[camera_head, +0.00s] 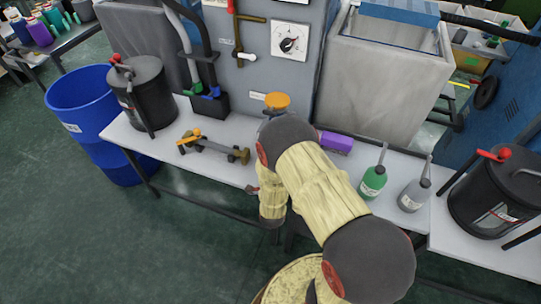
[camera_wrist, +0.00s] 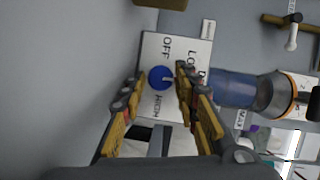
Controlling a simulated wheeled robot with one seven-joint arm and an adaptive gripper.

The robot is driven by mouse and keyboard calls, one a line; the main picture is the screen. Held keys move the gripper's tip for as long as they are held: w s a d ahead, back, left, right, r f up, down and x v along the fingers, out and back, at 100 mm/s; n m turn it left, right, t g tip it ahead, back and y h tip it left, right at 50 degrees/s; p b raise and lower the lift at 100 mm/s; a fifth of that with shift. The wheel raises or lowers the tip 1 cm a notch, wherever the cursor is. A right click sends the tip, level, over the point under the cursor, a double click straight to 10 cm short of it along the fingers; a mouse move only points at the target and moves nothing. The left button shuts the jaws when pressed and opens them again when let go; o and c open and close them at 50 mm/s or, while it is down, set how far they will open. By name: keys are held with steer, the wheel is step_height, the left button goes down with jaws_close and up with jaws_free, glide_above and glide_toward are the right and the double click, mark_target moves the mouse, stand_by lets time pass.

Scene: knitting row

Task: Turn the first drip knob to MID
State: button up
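The blue drip knob (camera_wrist: 158,73) sits on a white label plate (camera_wrist: 148,52) in the wrist view. The plate reads OFF, part of LOW, and HIGH; a MID label is not visible, and the right finger covers part of the plate. A pale mark on the knob points right, toward that finger. My gripper (camera_wrist: 160,80) is open, with one finger on each side of the knob. Contact cannot be told; a gap shows on the left. In the head view my arm hides the knob and most of my gripper.
A blue cylinder with an orange ring (camera_wrist: 235,90) is close right of the right finger.

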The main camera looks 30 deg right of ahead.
steer(key=shift+o, duration=1)
steer(key=shift+w+r, duration=0.1)
